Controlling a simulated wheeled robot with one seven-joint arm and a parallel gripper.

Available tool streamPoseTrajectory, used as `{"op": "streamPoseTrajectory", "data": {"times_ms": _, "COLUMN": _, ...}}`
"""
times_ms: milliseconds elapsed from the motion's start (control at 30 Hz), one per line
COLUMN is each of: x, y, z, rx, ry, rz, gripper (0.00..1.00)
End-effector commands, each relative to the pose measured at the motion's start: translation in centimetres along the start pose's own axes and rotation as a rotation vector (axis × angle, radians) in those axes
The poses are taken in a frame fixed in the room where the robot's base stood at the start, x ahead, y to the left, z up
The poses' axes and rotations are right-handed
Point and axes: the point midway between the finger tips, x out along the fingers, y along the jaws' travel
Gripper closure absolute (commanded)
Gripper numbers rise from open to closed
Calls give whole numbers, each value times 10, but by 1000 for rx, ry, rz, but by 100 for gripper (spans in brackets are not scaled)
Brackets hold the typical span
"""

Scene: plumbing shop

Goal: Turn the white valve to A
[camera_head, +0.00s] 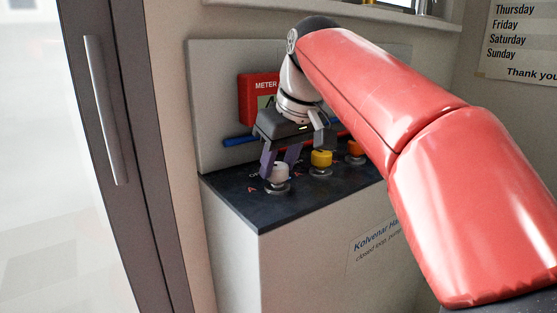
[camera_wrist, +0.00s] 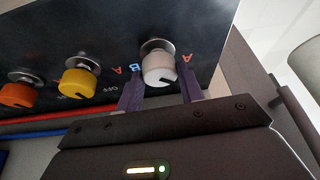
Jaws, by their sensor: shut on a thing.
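The white valve (camera_head: 279,174) is a round knob on a metal base at the near left corner of the dark panel top. It also shows in the wrist view (camera_wrist: 158,68), with a black pointer mark low on its face, toward my palm. My gripper (camera_head: 279,164) reaches down over it and is shut on it, one purple finger on each side; the fingers also show in the wrist view (camera_wrist: 160,84). In the wrist view, a blue B (camera_wrist: 134,66) lies left of the knob and a red A (camera_wrist: 187,57) right.
A yellow valve (camera_head: 321,159) and an orange valve (camera_head: 355,149) stand in a row right of the white one. A red meter (camera_head: 255,95) is on the backboard, with blue and red pipes below it. A door with a handle (camera_head: 105,110) is at left.

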Motion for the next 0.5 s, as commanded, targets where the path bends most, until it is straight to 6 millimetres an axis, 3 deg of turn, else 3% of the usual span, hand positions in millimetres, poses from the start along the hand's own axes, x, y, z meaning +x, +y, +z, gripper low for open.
{"op": "streamPoseTrajectory", "data": {"times_ms": 500, "x": -1, "y": 2, "z": -1, "rx": -196, "ry": 4, "rz": -79, "gripper": 85}}
